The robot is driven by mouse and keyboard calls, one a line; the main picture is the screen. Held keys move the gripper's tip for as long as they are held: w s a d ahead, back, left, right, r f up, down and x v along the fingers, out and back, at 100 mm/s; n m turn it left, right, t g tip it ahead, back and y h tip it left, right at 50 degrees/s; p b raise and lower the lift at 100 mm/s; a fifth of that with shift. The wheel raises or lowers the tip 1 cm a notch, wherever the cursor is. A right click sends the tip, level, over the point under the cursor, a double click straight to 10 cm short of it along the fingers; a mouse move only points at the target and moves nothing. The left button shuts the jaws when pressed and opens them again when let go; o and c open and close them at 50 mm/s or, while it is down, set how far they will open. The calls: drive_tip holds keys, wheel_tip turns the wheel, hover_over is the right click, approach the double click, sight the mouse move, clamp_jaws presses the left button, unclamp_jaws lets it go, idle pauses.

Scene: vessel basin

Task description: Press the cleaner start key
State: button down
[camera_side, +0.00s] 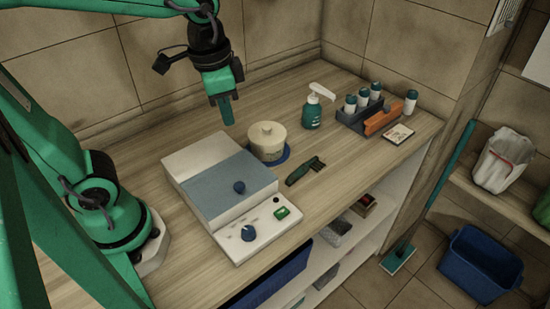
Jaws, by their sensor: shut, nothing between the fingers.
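The cleaner (183,160) is a white box with a blue-grey lid (228,186) and a dark blue knob on the lid. Its white front panel (265,243) has a blue dial (248,233), a small dark round spot (276,200) and a green key (282,212) in a dark frame. My gripper (227,115) is shut and empty, pointing down. It hangs in the air above the back of the counter, behind the cleaner and well away from the green key.
A cream lidded pot (267,142) stands on a blue mat beside the cleaner. A dark green brush-like tool (305,171) lies to the right. A spray bottle (312,111) and a rack of bottles (352,115) stand farther back. The counter's front edge lies just past the panel.

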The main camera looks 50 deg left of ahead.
drive_tip(key=w+d+m+g, duration=0.1)
drive_tip(key=m+g+y, duration=0.4)
drive_tip(key=m+g, duration=0.3)
drive_tip(key=m, duration=0.1)
hover_over(285, 212)
wheel_tip(285, 212, down, 10)
drive_tip(key=shift+r, duration=0.1)
drive_tip(key=shift+f, duration=4.4)
drive_tip(key=shift+f, duration=0.9)
drive_tip(key=shift+r, duration=0.9)
